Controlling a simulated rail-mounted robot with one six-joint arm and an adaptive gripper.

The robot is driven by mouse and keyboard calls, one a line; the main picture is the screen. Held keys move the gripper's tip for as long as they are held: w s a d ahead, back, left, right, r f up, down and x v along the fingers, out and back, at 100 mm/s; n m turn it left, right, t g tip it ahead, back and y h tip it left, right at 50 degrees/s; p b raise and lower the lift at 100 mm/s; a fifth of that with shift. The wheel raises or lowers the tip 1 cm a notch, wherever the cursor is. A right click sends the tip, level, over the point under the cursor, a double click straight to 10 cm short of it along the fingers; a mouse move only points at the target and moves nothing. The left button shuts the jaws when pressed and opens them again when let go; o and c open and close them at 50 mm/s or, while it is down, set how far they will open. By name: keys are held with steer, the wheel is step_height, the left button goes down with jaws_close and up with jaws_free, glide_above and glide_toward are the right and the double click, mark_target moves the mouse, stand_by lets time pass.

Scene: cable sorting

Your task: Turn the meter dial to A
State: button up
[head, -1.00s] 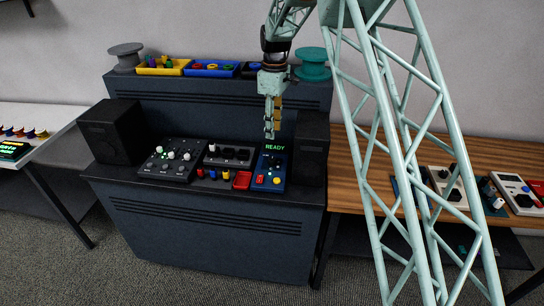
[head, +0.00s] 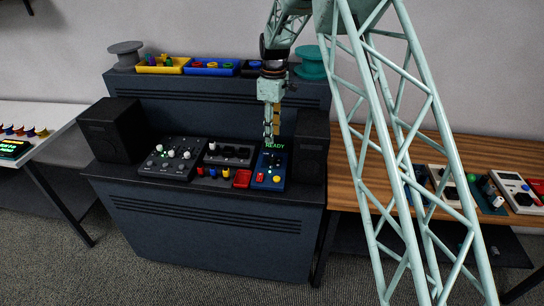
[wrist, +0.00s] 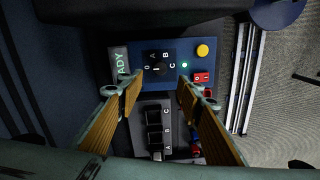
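The blue meter (head: 265,181) stands at the right end of the dark console, with a green READY display (head: 275,146) at its back. In the wrist view, its black dial (wrist: 159,66) sits among white marks 0, A, B and C. A short white mark shows on the dial on the side towards 0; its exact setting is too small to tell. My gripper (wrist: 161,82) is open and empty, its two fingers apart on either side of the dial in the picture. In the head view my gripper (head: 270,143) hangs over the meter and partly hides the dial.
The meter also bears a yellow button (wrist: 203,51) and a red switch (wrist: 202,77). A dark speaker (head: 313,150) stands close on the right in the head view.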

mark_target(272, 157)
steer(key=f, duration=1.1)
steer(key=shift+s+a+f, duration=0.1)
steer(key=shift+s+f, duration=0.1)
steer(key=shift+c, duration=0.3)
steer(key=c, duration=0.8)
